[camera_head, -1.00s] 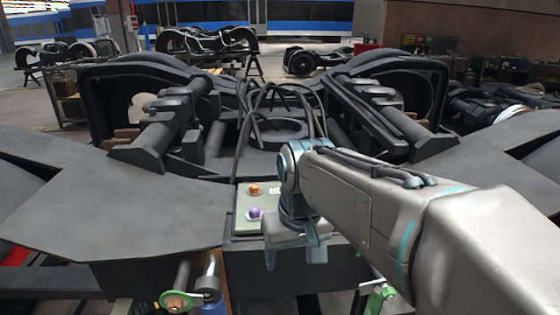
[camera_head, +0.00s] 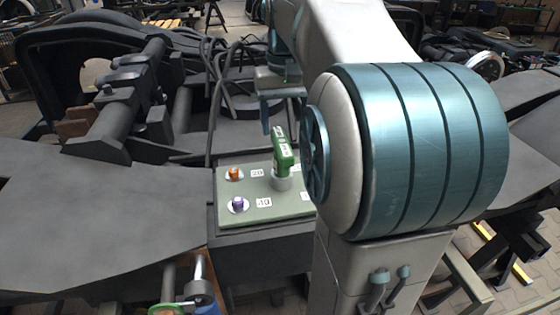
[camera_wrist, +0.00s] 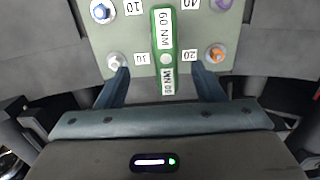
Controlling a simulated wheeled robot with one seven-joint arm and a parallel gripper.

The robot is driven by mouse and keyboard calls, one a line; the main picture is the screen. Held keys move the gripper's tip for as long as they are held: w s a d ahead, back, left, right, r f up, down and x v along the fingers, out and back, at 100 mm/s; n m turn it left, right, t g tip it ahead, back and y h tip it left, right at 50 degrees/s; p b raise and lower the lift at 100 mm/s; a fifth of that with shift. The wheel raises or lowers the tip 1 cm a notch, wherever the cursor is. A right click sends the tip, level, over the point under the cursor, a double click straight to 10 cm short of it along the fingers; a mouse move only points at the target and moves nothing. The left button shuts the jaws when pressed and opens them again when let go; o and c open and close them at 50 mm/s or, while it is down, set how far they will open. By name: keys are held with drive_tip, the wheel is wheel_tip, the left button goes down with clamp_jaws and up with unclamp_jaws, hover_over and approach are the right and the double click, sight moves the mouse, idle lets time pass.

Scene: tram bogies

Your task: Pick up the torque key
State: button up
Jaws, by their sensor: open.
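The torque key (camera_head: 284,155) is a green block with white labels, standing upright in a grey round seat on the pale green panel (camera_head: 227,218). In the wrist view the key (camera_wrist: 163,50) reads "60 NM" and lies between the two fingers. My gripper (camera_head: 280,112) is open above and behind the key in the head view. In the wrist view my gripper (camera_wrist: 161,73) has one blue finger on each side of the key, with gaps visible. The head view hides the panel's right part behind my arm.
Cables (camera_head: 222,95) rise behind the panel. Dark bogie plates flank it.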

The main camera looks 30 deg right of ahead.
sight(285, 139)
wheel_tip(285, 139, down, 3)
drive_tip(key=shift+f, duration=0.2)
drive_tip(key=shift+s+a+f+p, duration=0.1)
drive_tip(key=shift+a+f+p, duration=0.15)
drive_tip(key=shift+f, duration=1.15)
drive_tip(key=shift+a+f+p, duration=0.15)
drive_tip(key=shift+f+p, duration=0.05)
drive_tip(key=shift+f, duration=1.15)
clamp_jaws()
